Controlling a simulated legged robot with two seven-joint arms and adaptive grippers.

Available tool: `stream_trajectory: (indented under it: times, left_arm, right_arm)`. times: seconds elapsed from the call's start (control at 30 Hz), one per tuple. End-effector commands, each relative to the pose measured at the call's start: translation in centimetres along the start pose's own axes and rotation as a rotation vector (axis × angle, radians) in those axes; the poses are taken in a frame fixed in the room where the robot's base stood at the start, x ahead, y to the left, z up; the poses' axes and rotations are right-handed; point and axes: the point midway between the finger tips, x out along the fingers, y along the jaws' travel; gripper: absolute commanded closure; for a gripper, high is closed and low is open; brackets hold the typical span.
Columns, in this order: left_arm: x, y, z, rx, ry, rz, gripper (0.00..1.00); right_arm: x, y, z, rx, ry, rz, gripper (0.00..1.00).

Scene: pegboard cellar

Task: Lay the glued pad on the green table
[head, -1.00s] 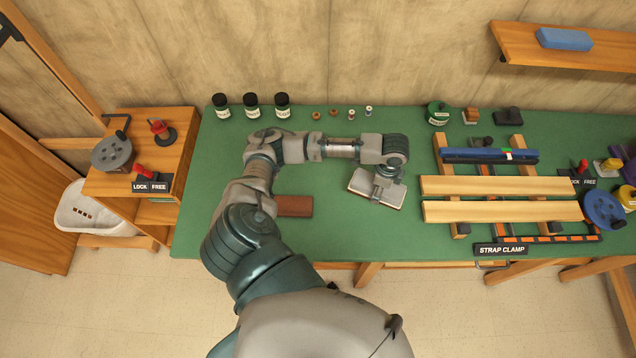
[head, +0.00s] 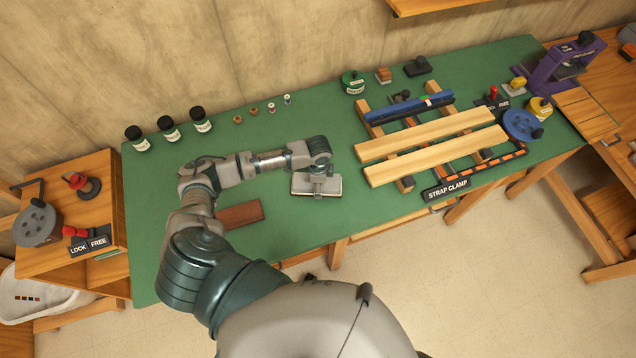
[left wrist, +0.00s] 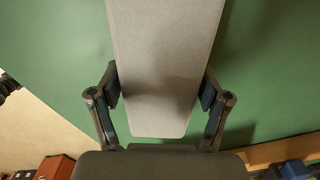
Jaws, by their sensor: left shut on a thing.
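The pad (head: 302,184), a flat pale grey rectangle with a brown edge, is near the front edge of the green table (head: 365,215). My left gripper (head: 318,182) is shut on it from above. In the left wrist view the pad (left wrist: 165,60) lies between the two fingers (left wrist: 160,108), with green table (left wrist: 50,55) behind it. I cannot tell whether the pad touches the table or is held just above it. Any glue on its underside is hidden. My right gripper is not in view.
A red-brown block (head: 240,214) lies left of the pad. The strap clamp with two pale boards (head: 425,135) is to the right. Dark-capped bottles (head: 168,128) and small spools (head: 270,107) stand at the back. Bare green table lies between pad and clamp.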

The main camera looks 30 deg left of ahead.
Motion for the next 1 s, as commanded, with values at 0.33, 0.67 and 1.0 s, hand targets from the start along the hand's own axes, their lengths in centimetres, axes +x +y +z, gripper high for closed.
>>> stream_trajectory:
  times: [0.33, 0.67, 1.0]
  left_arm:
    - [0.2, -0.1, 0.2, -0.001, 0.000, 0.001, 0.00]
    - [-0.2, 0.0, -0.1, 0.000, -0.002, -0.001, 0.00]
    - [-6.7, -0.1, 0.0, 0.000, 0.002, -0.002, 0.00]
  right_arm:
    - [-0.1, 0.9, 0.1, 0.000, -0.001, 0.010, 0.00]
    - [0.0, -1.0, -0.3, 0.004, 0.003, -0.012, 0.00]
    - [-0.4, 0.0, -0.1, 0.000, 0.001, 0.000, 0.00]
